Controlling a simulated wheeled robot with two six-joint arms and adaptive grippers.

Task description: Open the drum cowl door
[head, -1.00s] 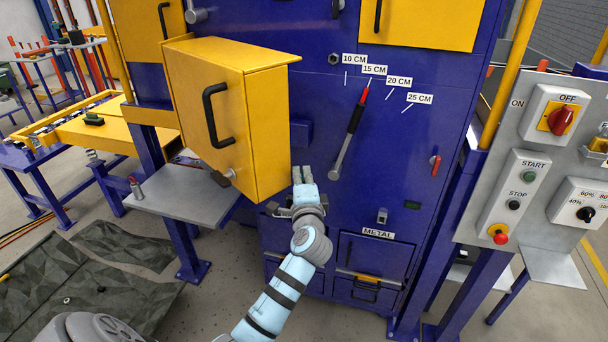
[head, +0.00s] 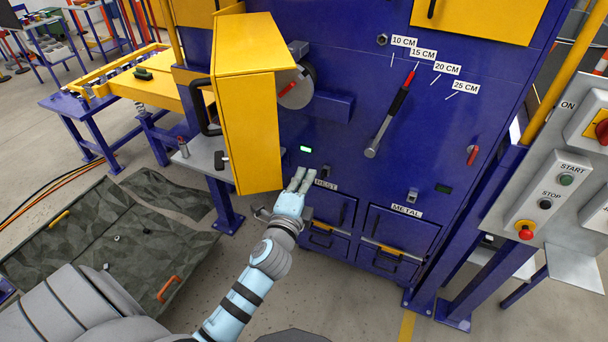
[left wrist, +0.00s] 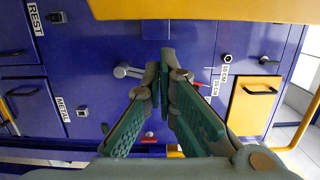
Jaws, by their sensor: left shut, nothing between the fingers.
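The drum cowl door (head: 252,140) is a yellow box-shaped door with a black handle (head: 205,108). In the head view it stands swung out to the left, and a grey drum with a red mark (head: 296,88) shows behind its edge. My left gripper (head: 300,178) is shut and empty, low and just right of the door's lower right edge, in front of the blue panel. I cannot tell whether it touches the door. In the left wrist view my left gripper (left wrist: 166,60) has its fingertips together, with a yellow edge (left wrist: 200,10) across the top. My right gripper is not seen.
The blue panel (head: 345,160) carries a lever with a red grip (head: 392,112) beside centimetre labels. REST and METAL drawers (head: 400,235) sit below. A grey shelf (head: 205,152) stands behind the door. A control panel (head: 548,190) is at right.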

